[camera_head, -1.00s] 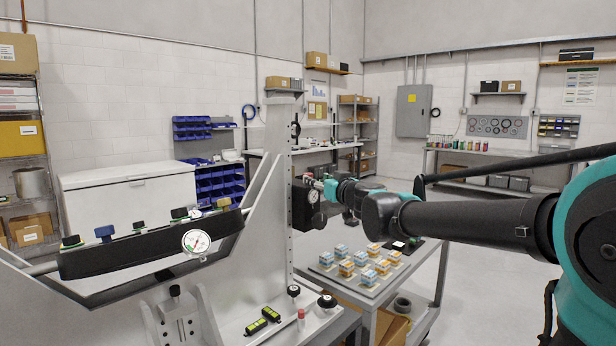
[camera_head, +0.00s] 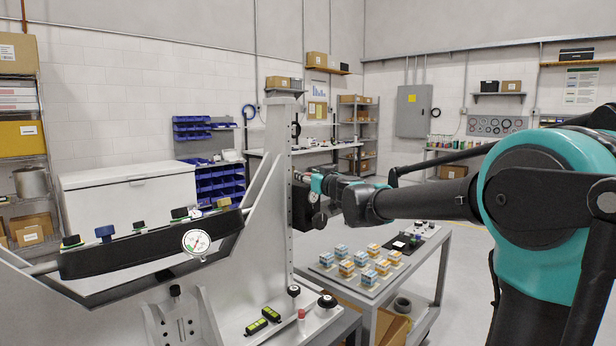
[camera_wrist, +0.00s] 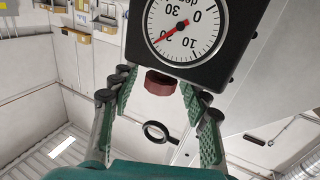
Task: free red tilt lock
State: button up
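A dark red knob (camera_wrist: 159,83) sits under a black gauge box (camera_wrist: 232,62) with a white dial (camera_wrist: 186,28) in the wrist view. I take this knob to be the red tilt lock. My gripper (camera_wrist: 160,96) is open, with one green-padded finger on each side of the knob. Gaps show at both sides, so the fingers look apart from it. In the head view my gripper (camera_head: 311,183) is small, beside a black block (camera_head: 301,207) on the upright column; the knob cannot be made out there.
A long dark beam (camera_head: 150,245) with a round gauge (camera_head: 196,241) spans the left of the fixture. A small red-topped piece (camera_head: 301,314) stands on the base. A cart (camera_head: 385,290) with several small boxes stands to the right. A black ring (camera_wrist: 155,132) shows in the wrist view.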

grip_shut()
jog(key=shift+y, duration=0.3)
jog(key=n+g+y, duration=0.3)
jog(key=y, duration=0.1)
jog(key=shift+w+d+n+g, duration=0.1)
jog(key=shift+d+n+g, duration=0.05)
jog(key=shift+n+g, duration=0.25)
jog(key=n+g+y, duration=0.1)
jog(key=n+g, duration=0.1)
jog(key=g, duration=0.1)
jog(key=n+g+y, duration=0.2)
jog(key=g, duration=0.1)
jog(key=shift+n, duration=0.3)
jog(key=n+g, duration=0.2)
jog(key=g, duration=0.1)
jog(key=n+g+y, duration=0.1)
jog(key=n+g, duration=0.1)
jog(key=g, duration=0.2)
jog(key=shift+n+g+h, duration=0.7)
jog(key=shift+n+g, duration=1.4)
jog(key=shift+g, duration=0.9)
